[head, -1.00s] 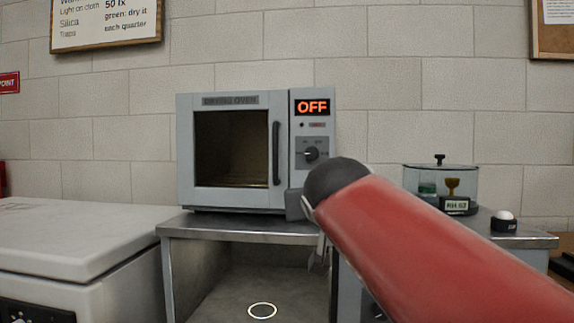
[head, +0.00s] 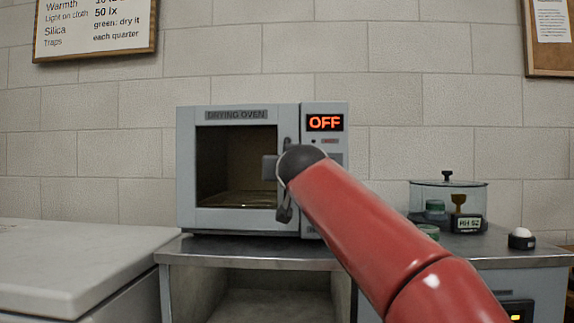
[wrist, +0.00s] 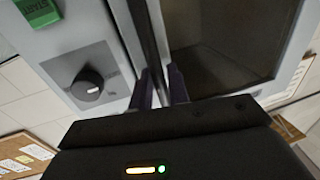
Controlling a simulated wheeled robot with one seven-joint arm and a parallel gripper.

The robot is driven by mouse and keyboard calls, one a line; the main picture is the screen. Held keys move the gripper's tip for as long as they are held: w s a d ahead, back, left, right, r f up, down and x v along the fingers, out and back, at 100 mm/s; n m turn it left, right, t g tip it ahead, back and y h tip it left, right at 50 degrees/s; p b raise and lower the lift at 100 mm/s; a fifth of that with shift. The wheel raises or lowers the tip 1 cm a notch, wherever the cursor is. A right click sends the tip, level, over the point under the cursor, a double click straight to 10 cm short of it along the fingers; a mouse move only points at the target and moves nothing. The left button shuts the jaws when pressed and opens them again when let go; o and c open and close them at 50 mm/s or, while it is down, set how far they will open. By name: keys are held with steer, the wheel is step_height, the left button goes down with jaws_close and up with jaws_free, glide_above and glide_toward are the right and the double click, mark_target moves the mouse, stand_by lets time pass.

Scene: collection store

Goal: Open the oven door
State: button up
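The drying oven (head: 236,115) is a grey box on a metal bench, with a dark-windowed door that looks closed. Its dark upright door handle (head: 284,214) is at the door's right edge, partly hidden behind my gripper (head: 270,168). In the wrist view my gripper (wrist: 161,88) has its two dark fingers a small distance apart, one on each side of the handle (wrist: 148,35). I cannot tell whether they press on it. The oven's control panel with a round knob (wrist: 88,86) is beside the handle.
The oven display (head: 325,123) reads OFF. A white chest (head: 75,255) is at left. The space before the door window looks clear.

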steer(key=shift+c, duration=0.3)
jaws_close()
steer(key=shift+s, duration=0.1)
